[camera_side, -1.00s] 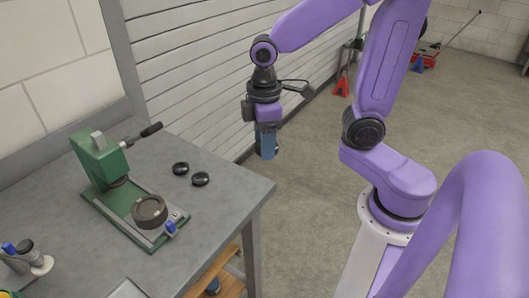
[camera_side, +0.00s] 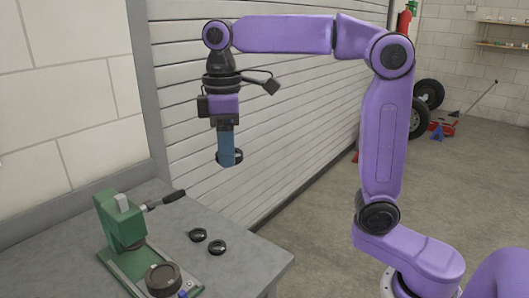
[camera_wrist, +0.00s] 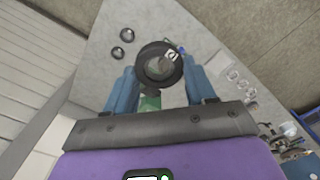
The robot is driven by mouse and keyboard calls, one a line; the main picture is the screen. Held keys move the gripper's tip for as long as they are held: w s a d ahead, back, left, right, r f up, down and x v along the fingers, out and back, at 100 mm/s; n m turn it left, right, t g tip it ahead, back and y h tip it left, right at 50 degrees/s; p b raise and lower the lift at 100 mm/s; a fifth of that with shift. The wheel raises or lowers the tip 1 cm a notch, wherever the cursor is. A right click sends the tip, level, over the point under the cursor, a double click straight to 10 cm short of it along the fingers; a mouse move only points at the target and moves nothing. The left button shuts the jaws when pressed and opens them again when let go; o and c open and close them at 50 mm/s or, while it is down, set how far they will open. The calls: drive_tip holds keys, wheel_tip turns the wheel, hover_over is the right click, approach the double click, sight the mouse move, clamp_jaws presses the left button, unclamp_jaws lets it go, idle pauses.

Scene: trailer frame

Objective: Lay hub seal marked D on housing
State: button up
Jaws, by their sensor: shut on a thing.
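My gripper (camera_side: 228,163) is shut on a black ring-shaped hub seal (camera_side: 238,157), held high above the bench. In the wrist view the held seal (camera_wrist: 144,62) sits between the blue fingertips and bears a small white mark, whose letter I cannot read surely. The housing (camera_side: 163,279) is a dark round cup on the base of the green press, below and to the left of my gripper in the side view. In the wrist view the held seal largely covers that area. The seal and housing are apart.
Two other black seals (camera_side: 198,235) (camera_side: 217,247) lie on the grey bench (camera_side: 255,262), right of the green press (camera_side: 120,225). The press's dark-handled lever (camera_side: 173,198) sticks out to the right. A slatted wall (camera_side: 290,150) stands behind.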

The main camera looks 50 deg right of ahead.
hover_over(161, 274)
drive_tip(key=s+d, duration=0.1)
wheel_tip(161, 274, down, 2)
drive_tip(key=w+a+f, duration=0.1)
wheel_tip(161, 274, down, 26)
drive_tip(key=shift+a+r, duration=0.1)
idle(0.9)
drive_tip(key=shift+f, duration=0.5)
idle(3.0)
drive_tip(key=o, duration=1.4)
drive_tip(key=shift+r, duration=0.1)
